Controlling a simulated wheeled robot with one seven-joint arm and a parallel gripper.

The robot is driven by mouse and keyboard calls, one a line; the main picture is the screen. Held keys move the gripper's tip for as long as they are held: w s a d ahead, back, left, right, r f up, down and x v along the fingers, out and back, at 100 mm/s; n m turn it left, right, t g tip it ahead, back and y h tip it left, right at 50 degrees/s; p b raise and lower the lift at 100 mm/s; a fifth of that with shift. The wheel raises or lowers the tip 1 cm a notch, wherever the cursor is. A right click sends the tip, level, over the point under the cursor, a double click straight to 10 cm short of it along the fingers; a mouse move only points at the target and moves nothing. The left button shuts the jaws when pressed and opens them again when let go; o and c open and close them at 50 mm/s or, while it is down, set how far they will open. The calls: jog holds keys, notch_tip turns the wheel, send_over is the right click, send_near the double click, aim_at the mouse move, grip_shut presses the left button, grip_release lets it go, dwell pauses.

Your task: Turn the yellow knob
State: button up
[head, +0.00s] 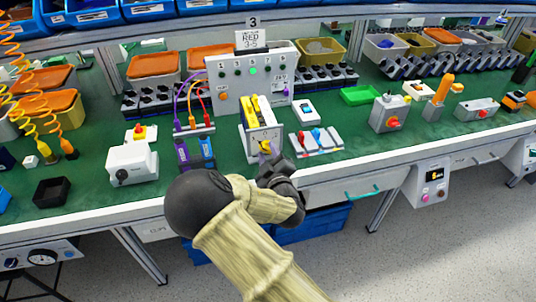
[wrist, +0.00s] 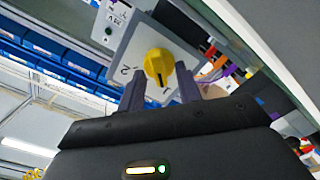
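The yellow knob (wrist: 158,65) sits on a pale square plate (wrist: 130,50) with dark marks, and a dark line shows on the knob's face. In the wrist view my gripper (wrist: 160,72) is open, with one dark finger on each side of the knob. I cannot tell whether either finger touches it. In the head view my gripper (head: 267,153) is at the front of a white-faced box (head: 257,136) on the bench.
Yellow parts (head: 250,110) stand right behind the white-faced box. A panel with purple and red cables (head: 238,74) is behind. A white tray of switches (head: 318,142) is close on the right, blue-purple holders (head: 194,152) on the left. The green bench front left is partly clear.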

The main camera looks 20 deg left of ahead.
jog(key=p+v, duration=1.1)
jog(key=v, duration=0.6)
jog(key=shift+s, duration=0.25)
dwell(0.5)
